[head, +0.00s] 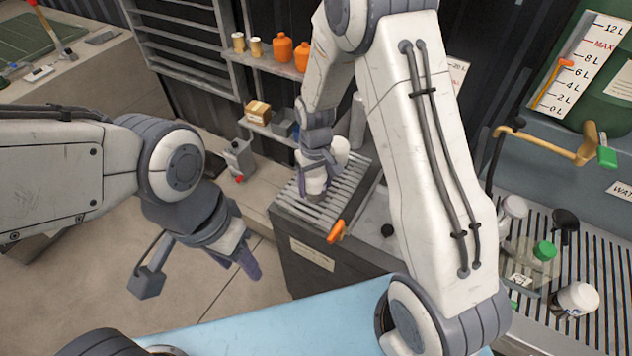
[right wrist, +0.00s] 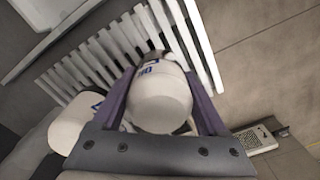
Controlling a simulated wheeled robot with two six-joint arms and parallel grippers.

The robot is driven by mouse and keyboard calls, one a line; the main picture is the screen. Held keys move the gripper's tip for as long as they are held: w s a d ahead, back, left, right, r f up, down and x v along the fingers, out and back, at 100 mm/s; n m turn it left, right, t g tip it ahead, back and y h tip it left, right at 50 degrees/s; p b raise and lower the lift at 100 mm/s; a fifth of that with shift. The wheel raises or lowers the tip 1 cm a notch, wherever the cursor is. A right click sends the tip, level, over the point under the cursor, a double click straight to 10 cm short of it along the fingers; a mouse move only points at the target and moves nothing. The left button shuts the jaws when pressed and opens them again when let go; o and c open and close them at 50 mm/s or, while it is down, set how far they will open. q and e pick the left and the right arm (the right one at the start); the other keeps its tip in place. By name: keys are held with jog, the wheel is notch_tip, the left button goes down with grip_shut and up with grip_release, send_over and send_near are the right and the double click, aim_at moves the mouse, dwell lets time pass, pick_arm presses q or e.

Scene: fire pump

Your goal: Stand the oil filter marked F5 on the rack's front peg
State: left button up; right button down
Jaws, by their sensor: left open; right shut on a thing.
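My right gripper (head: 316,178) is shut on a white oil filter (head: 313,186), over the slatted grey top (head: 291,203) of a cabinet. In the right wrist view the held filter (right wrist: 160,104) sits between the two purple fingers, with blue print near its far end; I cannot read the mark. A second white filter (right wrist: 74,132) is to its left, also with some blue print; it shows behind the gripper in the head view (head: 341,149). No rack peg can be made out. My left gripper (head: 200,274) is open and empty over the floor, left of the cabinet.
A wall shelf (head: 275,65) with orange bottles (head: 283,48) is behind. Floor on the left is clear.

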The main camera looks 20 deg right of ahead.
jog(key=shift+f, duration=0.1)
grip_release()
notch_tip(320, 180, up, 11)
jog(key=shift+r+b, duration=0.15)
jog(key=shift+b, duration=0.65)
jog(key=shift+a+r, duration=0.1)
jog(key=shift+r, duration=0.3)
jog(key=s+a+r+n, duration=0.1)
jog(key=s+a, duration=0.1)
jog(key=s, duration=0.6)
jog(key=s+a+r+n, duration=0.1)
jog(key=s+a+n, duration=0.1)
jog(key=s, duration=0.6)
jog(key=s+a+r+n+y, duration=0.1)
jog(key=s+a, duration=0.3)
jog(key=s, duration=0.4)
jog(key=shift+s+a+r+n, duration=0.2)
jog(key=shift+s+r+n, duration=0.1)
jog(key=shift+r+n, duration=0.25)
